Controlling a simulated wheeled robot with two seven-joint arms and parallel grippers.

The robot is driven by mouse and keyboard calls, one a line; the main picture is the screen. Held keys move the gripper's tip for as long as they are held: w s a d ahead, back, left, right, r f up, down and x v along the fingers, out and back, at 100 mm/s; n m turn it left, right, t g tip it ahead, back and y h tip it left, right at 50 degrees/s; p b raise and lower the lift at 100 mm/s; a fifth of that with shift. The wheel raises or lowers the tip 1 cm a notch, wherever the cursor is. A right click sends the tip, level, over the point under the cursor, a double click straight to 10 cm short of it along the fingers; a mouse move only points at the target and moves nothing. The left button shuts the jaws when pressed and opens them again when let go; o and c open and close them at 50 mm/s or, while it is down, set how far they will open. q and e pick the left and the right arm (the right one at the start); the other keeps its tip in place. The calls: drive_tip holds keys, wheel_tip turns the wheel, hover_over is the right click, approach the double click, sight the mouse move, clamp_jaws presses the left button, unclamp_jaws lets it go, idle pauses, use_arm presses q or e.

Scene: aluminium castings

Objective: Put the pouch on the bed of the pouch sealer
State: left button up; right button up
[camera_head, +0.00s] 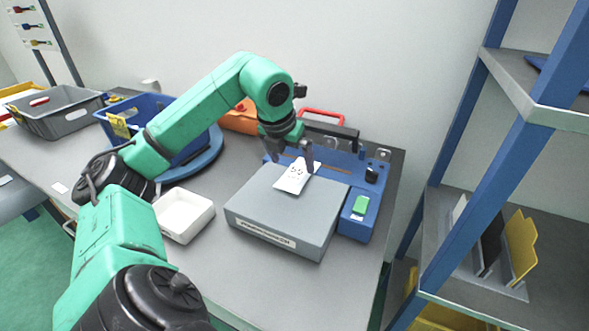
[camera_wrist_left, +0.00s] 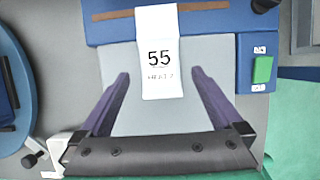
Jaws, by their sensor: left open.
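The pouch (camera_head: 293,179) is a small white packet. In the left wrist view the pouch (camera_wrist_left: 159,88) shows "55" in print and lies on the grey bed (camera_wrist_left: 205,55), its far end reaching over the blue part with the brown strip. The pouch sealer is blue (camera_head: 356,224) with a raised grey bed (camera_head: 275,208) and a green button (camera_head: 360,205). My left gripper (camera_head: 292,160) is open over the bed, its fingers apart on either side of the pouch and not touching it in the wrist view. My right gripper is not in view.
A white tray (camera_head: 185,230) stands left of the sealer. A blue bin (camera_head: 118,121) on a round blue base and a grey bin (camera_head: 60,122) stand farther left. An orange case (camera_head: 240,120) is behind. A blue-framed shelf (camera_head: 500,180) rises at the right.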

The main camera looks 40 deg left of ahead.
use_arm(q)
drive_tip(key=p+v, duration=0.1)
drive_tip(key=v, duration=0.6)
